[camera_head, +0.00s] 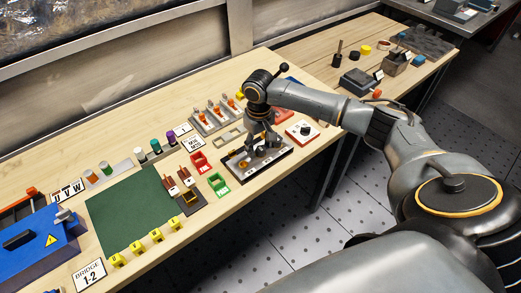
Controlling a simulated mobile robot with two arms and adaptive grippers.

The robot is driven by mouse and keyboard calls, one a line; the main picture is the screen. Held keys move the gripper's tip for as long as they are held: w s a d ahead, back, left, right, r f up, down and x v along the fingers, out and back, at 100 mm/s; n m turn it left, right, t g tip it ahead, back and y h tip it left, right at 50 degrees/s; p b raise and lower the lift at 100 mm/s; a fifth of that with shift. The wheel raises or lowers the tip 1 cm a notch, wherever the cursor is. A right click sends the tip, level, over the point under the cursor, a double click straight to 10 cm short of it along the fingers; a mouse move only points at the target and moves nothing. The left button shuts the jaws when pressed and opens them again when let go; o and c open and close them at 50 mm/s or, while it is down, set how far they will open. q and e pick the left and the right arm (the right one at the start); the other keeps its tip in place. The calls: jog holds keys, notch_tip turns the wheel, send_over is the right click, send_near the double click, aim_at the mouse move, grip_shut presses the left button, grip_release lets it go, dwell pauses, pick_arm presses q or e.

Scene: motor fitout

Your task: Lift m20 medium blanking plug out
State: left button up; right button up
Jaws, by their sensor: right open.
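My right gripper (262,146) is over the dark tray (240,174) near the front edge of the table and points down. It is open. Small dark and light parts sit in the tray under and beside it. The gripper covers much of the tray, so I cannot tell which part is the M20 medium blanking plug or whether the fingers touch one. A white card with M-lettering (193,145) lies left of the tray. My left gripper is not in view.
A green mat (130,208) lies left, with yellow lettered blocks (137,247) along its front. Red (201,163) and green (218,184) holders stand left of the tray. A blue case (40,248) is at the far left. A rack with orange parts (215,113) stands behind the gripper.

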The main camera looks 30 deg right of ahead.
jog(key=shift+s, duration=0.1)
jog(key=shift+c, duration=0.6)
jog(key=c, duration=0.9)
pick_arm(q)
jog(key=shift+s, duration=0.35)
pick_arm(e)
jog(key=shift+o, duration=0.2)
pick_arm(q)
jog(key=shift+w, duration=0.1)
